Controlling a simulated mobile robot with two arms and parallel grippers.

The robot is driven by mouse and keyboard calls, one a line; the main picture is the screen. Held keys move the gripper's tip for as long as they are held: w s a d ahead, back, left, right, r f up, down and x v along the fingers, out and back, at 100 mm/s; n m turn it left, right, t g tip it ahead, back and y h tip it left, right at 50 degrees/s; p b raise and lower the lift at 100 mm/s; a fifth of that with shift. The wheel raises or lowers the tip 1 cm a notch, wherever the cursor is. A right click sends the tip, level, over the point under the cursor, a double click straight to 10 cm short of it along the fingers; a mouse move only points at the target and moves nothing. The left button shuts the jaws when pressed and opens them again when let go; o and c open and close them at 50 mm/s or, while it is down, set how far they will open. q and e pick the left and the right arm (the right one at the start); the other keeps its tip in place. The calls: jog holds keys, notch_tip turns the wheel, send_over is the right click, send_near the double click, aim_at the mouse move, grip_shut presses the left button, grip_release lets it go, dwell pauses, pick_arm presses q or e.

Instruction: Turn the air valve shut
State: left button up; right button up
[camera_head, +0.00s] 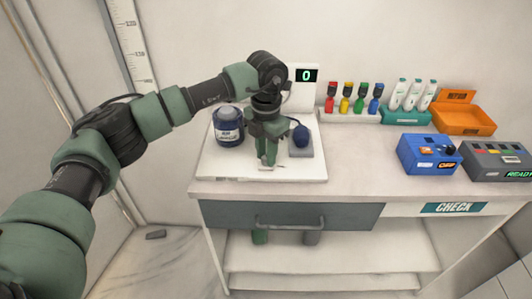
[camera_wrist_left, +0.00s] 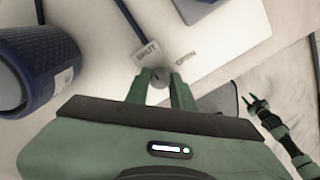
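The air valve (camera_wrist_left: 160,80) shows in the left wrist view as a small grey knob on a white board, with a SHUT label (camera_wrist_left: 146,52) and an OPEN label (camera_wrist_left: 184,57) beyond it. My left gripper (camera_wrist_left: 160,76) has one finger on each side of the knob; whether they press on it I cannot tell. In the head view my left gripper (camera_head: 266,163) points down at the front of the board (camera_head: 225,165), hiding most of the valve. My right gripper (camera_wrist_left: 257,103) is small in the left wrist view, fingers apart, away from the board.
A display (camera_head: 306,75) reads 0 behind. Coloured vials, white bottles, an orange tray (camera_head: 462,121) and blue box (camera_head: 428,154) stand right.

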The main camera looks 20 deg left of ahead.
pick_arm(q)
jog(key=shift+o, duration=1.4)
jog(key=shift+r, duration=0.15)
notch_tip(320, 180, up, 8)
jog(key=shift+f+b, duration=0.2)
jog(key=shift+b, duration=0.55)
